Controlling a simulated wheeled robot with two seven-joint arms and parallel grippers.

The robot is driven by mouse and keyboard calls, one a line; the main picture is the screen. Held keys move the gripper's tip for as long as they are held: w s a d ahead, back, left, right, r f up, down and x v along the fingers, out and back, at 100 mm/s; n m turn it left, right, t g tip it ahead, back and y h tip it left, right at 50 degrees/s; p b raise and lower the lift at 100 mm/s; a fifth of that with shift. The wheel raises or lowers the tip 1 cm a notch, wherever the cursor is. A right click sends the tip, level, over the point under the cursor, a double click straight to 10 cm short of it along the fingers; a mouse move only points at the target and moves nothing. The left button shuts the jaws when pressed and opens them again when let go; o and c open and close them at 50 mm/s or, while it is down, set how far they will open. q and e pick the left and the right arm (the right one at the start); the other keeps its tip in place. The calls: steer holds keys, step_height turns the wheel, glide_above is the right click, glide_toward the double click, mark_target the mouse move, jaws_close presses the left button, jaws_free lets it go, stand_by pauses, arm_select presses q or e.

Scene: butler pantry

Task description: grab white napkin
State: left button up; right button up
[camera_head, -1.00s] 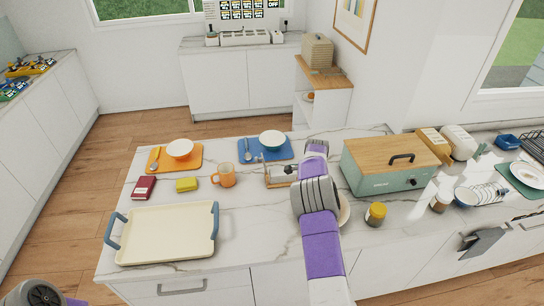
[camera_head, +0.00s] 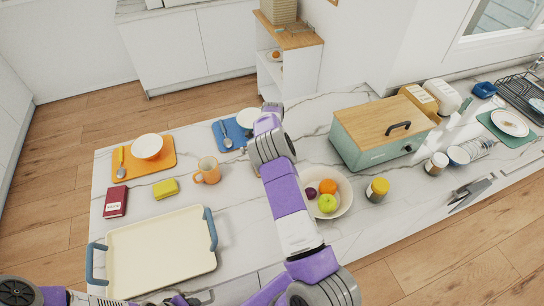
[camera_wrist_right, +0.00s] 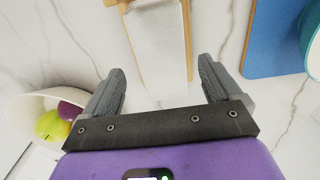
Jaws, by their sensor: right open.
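The white napkin (camera_wrist_right: 158,48) lies in a wooden holder (camera_wrist_right: 187,38) in the right wrist view, extending from the top edge to between my fingertips. My right gripper (camera_wrist_right: 163,82) is open, with its two grey fingers on either side of the napkin's near end and nothing clamped between them. I cannot tell whether the fingers touch it. In the head view my right arm hides the napkin and its holder. My left gripper is not visible; only parts of my left arm show at the lower left.
A fruit bowl (camera_head: 343,203) stands right of my right arm. A blue mat (camera_head: 228,139) with a bowl lies beyond the orange mug (camera_head: 207,171). A cream tray (camera_head: 160,285) is at the front left. A green bread box (camera_head: 372,153) stands to the right.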

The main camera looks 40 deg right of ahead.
steer(key=shift+w+f, duration=0.2)
steer(key=shift+f, duration=0.8)
steer(key=c, duration=1.1)
